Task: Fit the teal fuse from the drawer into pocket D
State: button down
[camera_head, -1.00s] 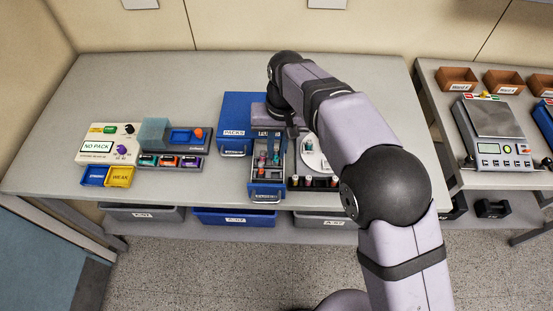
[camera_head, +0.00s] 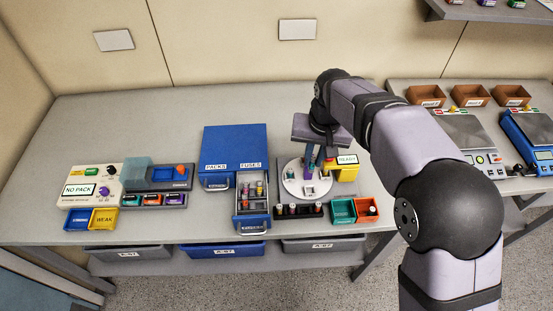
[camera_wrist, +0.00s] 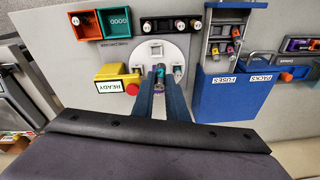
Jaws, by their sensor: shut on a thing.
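My gripper (camera_head: 309,171) is over the white round disc (camera_head: 294,184), pointing down. In the wrist view its two blue fingers (camera_wrist: 160,84) are shut on a small fuse (camera_wrist: 160,69), which looks teal and grey; the fingers hide much of it. The disc (camera_wrist: 143,60) carries several small square pockets, one of them clear of the gripper (camera_wrist: 156,49). I cannot read a pocket letter, nor tell whether the fuse touches the disc. The open drawer (camera_head: 252,221) under the FUSES label holds several other fuses.
A yellow box with a READY sign (camera_head: 346,170) stands close right of the disc. A black rack with short cylinders (camera_head: 299,210) lies in front, beside teal (camera_head: 343,211) and orange (camera_head: 367,209) bins. The blue cabinet (camera_head: 235,145) is left; the NO PACK unit (camera_head: 93,189) is farther left.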

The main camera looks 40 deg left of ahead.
jog(key=w+d+m+t+p, duration=0.1)
jog(key=w+d+m, duration=0.1)
jog(key=d, duration=0.3)
jog(key=s+a+f+n+g+y, duration=0.1)
jog(key=a+f+n+g+y, duration=0.2)
jog(key=n, duration=1.5)
jog(key=shift+a+f+g, duration=0.45)
jog(key=shift+f+g, duration=0.15)
jog(key=shift+f, duration=0.3)
jog(key=shift+f, duration=0.1)
jog(key=shift+f+b, duration=0.85)
jog(key=shift+f, duration=1.65)
